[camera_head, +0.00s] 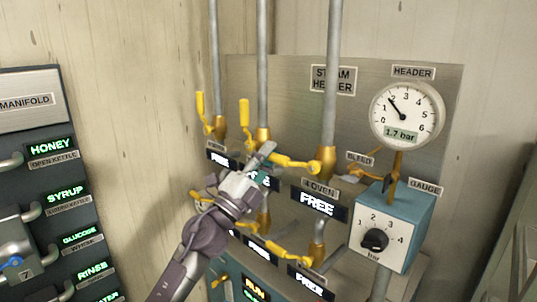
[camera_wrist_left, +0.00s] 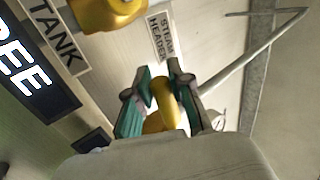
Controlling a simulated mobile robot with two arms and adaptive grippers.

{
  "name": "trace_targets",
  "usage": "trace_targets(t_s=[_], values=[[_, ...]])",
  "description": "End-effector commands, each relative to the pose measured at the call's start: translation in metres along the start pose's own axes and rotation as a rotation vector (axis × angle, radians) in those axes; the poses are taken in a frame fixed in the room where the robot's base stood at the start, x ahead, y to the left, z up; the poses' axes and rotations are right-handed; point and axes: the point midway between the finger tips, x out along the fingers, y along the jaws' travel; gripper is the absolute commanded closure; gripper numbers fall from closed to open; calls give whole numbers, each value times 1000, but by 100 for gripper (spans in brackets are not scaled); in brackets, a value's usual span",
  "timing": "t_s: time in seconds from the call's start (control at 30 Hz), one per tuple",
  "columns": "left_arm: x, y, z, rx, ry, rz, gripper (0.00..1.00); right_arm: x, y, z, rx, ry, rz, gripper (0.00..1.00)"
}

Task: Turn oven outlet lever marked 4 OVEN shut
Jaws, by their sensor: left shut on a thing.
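The 4 OVEN lever (camera_head: 293,162) is yellow and reaches left from its brass valve (camera_head: 327,158) on the right-hand pipe, lying roughly level across the pipe line. Below it are the 4 OVEN plate (camera_head: 320,187) and a display (camera_head: 319,202) reading FREE. My left gripper (camera_head: 266,160) is at the lever's left end, shut on it. In the left wrist view a yellow handle (camera_wrist_left: 168,103) sits between the green-padded fingers (camera_wrist_left: 158,98). The gripper hides the lever's tip and part of the neighbouring display. My right gripper is not in view.
Two other yellow levers (camera_head: 201,106) (camera_head: 244,112) stand upright at the left pipes. More yellow levers (camera_head: 265,244) lie below. A pressure gauge (camera_head: 405,114) reads 1.7 bar, and a blue gauge box (camera_head: 390,228) stands at right. The manifold panel (camera_head: 40,120) is at left.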

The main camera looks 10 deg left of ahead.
Motion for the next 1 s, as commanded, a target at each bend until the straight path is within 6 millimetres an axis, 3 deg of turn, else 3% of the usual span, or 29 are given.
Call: trace_targets(t_s=[0.13,0.17,0.3,0.67,0.77,1.0], values=[[-1,2,0,-3,-1,4,100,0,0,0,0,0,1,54],[-1,2,0,-3,-1,4,77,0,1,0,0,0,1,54],[-1,2,0,-2,0,3,54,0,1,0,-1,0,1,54],[-4,2,0,-2,-1,3,54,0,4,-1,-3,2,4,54],[-15,2,0,-2,-1,3,54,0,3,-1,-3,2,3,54],[-66,3,0,-4,-3,5,54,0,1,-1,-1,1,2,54]])
